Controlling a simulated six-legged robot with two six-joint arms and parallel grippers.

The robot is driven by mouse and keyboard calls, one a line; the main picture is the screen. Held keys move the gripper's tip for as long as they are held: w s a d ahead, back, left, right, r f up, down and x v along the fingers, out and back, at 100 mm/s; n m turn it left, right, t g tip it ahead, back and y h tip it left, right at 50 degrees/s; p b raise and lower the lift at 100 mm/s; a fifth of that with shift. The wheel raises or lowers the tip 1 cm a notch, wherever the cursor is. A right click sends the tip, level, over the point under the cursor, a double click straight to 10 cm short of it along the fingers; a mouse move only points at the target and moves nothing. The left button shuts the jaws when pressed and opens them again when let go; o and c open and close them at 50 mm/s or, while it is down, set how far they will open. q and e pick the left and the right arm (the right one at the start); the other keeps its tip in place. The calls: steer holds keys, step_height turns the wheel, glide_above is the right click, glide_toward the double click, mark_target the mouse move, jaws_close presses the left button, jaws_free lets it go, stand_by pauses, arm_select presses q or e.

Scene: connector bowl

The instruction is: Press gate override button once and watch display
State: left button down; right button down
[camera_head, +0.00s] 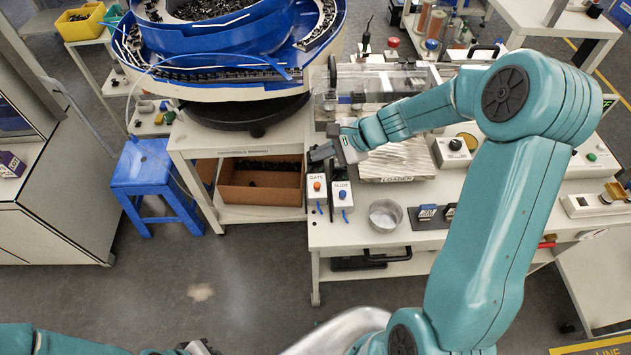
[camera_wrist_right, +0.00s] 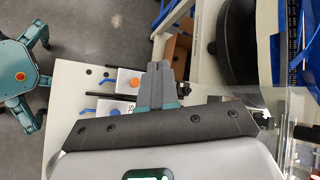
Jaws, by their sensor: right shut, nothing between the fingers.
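The gate override box (camera_head: 317,193) is white, labelled GATE, with an orange button, at the left front of the bench. The orange button also shows in the right wrist view (camera_wrist_right: 134,82). Beside it is the SLIDE box (camera_head: 342,198) with a blue button. My right gripper (camera_head: 320,153) is shut and empty, behind and above the GATE box in the head view. In the right wrist view its closed fingertips (camera_wrist_right: 159,66) are beside the orange button, apart from it in the picture. A dark display with green digits (camera_head: 609,104) is at the right edge. My left gripper (camera_head: 200,347) is cut off at the bottom.
A blue bowl feeder (camera_head: 215,75) stands at back left, above a shelf with a cardboard box (camera_head: 260,185). A clear cover and the LOADER plate (camera_head: 397,178) lie near my right arm. A metal bowl (camera_head: 385,214) sits right of the boxes. Floor in front is clear.

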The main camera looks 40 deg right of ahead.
steer(key=b, duration=0.7)
glide_above(320, 187)
step_height(320, 187, down, 9)
steer(key=shift+w+d+r, duration=0.1)
steer(key=shift+d, duration=0.05)
steer(key=shift+f, duration=0.2)
steer(key=shift+s+r, duration=0.2)
steer(key=shift+w+f, duration=0.1)
steer(key=shift+w, duration=0.05)
